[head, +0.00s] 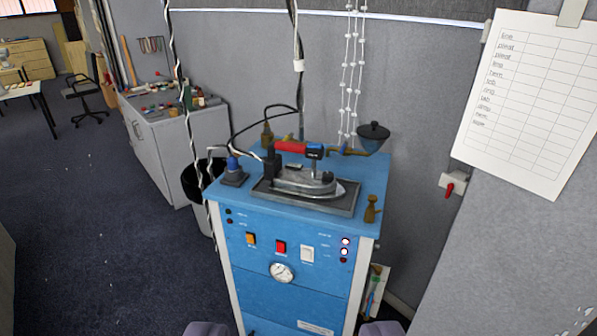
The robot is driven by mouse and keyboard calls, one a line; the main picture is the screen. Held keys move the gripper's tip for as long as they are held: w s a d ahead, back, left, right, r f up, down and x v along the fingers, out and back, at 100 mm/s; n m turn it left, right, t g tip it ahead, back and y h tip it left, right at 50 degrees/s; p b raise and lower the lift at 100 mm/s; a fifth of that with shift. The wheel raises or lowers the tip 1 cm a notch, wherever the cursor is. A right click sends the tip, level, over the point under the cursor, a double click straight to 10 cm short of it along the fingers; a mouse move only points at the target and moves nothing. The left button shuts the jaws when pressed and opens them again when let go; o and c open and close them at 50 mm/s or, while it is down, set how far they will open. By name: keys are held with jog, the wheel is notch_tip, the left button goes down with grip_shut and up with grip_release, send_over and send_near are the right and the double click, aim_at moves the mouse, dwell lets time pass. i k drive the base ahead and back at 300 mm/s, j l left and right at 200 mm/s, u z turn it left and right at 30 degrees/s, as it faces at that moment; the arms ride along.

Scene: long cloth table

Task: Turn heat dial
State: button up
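A blue steam-station cabinet (258,300) stands in the middle of the head view. A silver iron (300,182) with a red handle rests on a dark tray (348,198) on its top. The front panel has a round white dial face (281,272), an orange switch (251,239), a red switch (281,247), a white switch (307,254) and small lamps. I cannot tell which part is the heat dial; small parts under the iron's handle are unclear. My gripper (295,328) shows only as two grey tips at the bottom edge, wide apart, open and empty, short of the cabinet.
A dark bin (197,187) and a grey workbench (168,150) with small items stand left of the cabinet. Cables hang behind and left of it. A wall with a red-handled switch (450,188) and paper chart (527,95) is at right.

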aim_at(327, 177)
jog(key=i+z, duration=0.1)
jog(key=i, duration=0.4)
jog(key=i+j+z, duration=0.15)
jog(key=i, duration=0.35)
jog(key=i+j+z, duration=0.1)
jog(key=i, duration=0.35)
jog(key=i+j+z, duration=0.1)
jog(key=i+j, duration=0.2)
jog(key=i, duration=0.2)
